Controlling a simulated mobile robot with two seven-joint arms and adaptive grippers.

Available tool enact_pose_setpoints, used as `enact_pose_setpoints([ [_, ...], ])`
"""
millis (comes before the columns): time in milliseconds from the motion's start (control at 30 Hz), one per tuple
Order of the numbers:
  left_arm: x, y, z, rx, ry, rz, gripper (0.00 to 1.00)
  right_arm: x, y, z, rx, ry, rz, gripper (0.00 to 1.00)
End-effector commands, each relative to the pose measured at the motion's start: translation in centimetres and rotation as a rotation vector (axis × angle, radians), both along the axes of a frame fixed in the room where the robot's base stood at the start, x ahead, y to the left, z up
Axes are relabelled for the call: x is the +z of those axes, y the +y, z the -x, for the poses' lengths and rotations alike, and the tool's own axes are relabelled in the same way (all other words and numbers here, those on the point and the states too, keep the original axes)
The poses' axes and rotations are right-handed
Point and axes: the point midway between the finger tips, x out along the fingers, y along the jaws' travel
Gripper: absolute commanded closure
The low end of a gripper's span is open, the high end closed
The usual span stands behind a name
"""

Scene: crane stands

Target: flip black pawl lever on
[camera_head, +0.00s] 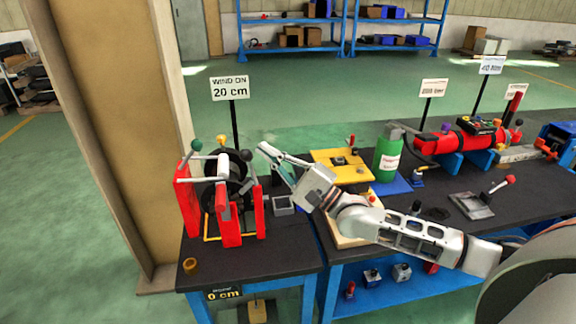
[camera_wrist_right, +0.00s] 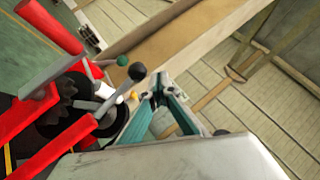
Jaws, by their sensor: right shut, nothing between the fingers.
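The winch has a red frame (camera_head: 228,218) with a dark drum and gears between its plates, at the left end of the bench. Levers with ball knobs rise from its top. The black knob (camera_head: 246,155) is on the right side of the winch top; it also shows in the right wrist view (camera_wrist_right: 137,72) on a grey rod. A green knob (camera_head: 196,145) and a yellow knob (camera_head: 221,139) are left of it. My right gripper (camera_head: 264,150) is shut and empty, just right of the black knob; its fingertips (camera_wrist_right: 158,98) appear apart from the knob. My left gripper is not in view.
A sign reading "WIND ON 20 cm" (camera_head: 230,88) stands behind the winch on a post. A beige pillar (camera_head: 120,130) is close on the left. A green bottle (camera_head: 387,155) and a yellow plate (camera_head: 341,165) stand to the right. A small brass cup (camera_head: 190,266) is in front.

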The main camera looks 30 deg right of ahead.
Motion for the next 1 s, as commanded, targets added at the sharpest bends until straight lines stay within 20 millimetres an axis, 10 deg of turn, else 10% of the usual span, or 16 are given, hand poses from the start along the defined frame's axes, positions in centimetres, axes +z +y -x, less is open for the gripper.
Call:
enact_pose_setpoints([
  [1000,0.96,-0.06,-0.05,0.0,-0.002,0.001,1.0,0.28,0.6,-0.18,0.0,0.0,0.0,1.0],
])
